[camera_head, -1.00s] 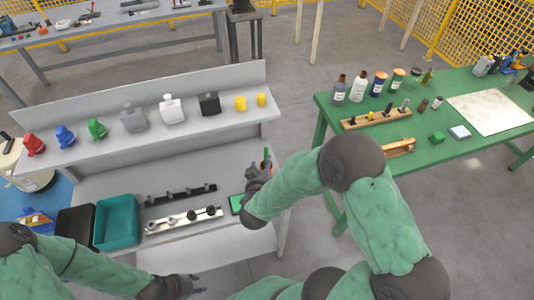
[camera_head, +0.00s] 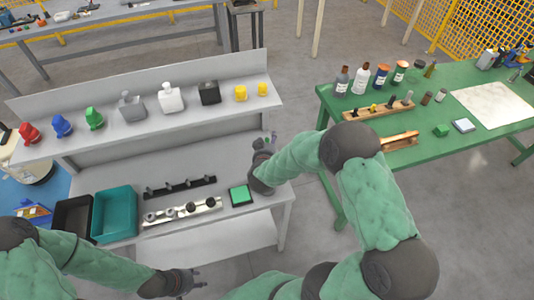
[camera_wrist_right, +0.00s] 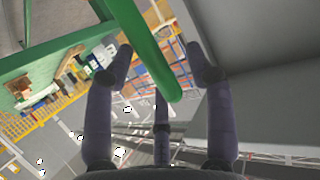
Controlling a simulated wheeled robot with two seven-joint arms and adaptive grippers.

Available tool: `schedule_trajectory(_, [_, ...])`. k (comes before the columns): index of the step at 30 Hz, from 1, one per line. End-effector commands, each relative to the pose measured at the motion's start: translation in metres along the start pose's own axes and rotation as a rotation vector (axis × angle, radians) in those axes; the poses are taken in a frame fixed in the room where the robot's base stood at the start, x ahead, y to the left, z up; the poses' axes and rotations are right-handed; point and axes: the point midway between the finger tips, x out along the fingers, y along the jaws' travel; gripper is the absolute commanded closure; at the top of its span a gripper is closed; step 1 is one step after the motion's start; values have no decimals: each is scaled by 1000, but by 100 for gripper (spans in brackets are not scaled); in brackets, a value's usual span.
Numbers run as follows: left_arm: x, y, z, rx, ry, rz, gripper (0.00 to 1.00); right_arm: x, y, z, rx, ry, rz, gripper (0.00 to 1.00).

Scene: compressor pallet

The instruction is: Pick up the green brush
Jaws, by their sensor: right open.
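A smooth green rod with a rounded end, which looks like the handle of the green brush (camera_wrist_right: 150,50), slants down from the top of the right wrist view. It lies between the spread fingers, with space on both sides; its bristles are not in view. My right gripper (camera_wrist_right: 162,65) is open. In the head view my right gripper (camera_head: 270,139) is over the right end of the grey bench, and the brush is mostly hidden there. My left gripper (camera_head: 199,279) is low in front of the bench, with no object visible in it; its opening is unclear.
The grey bench (camera_head: 150,172) has a raised shelf (camera_head: 190,122) with bottles and coloured parts. A green square pad (camera_head: 240,194), a teal bin (camera_head: 114,213) and racks of dark parts (camera_head: 180,187) stand below it. A green table (camera_head: 470,98) is at the right.

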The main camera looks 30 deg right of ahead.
Motion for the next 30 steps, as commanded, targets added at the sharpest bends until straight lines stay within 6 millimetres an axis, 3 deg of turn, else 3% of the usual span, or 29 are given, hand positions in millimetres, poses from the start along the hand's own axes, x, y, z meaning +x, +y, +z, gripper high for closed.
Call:
schedule_trajectory(5, [0, 0, 0, 0, 0, 0, 60, 0, 0, 0, 0, 0, 0, 48])
schedule_trajectory(10, [0, 0, 0, 0, 0, 0, 60, 0, 0, 0, 0, 0, 0, 96])
schedule_trajectory(23, [-1, 0, 0, 0, 0, 0, 60, -1, 0, -2, 0, 0, -1, 98])
schedule_trajectory(30, [-8, 3, 0, 0, 0, 0, 60, -9, 0, -20, 2, 1, -1, 98])
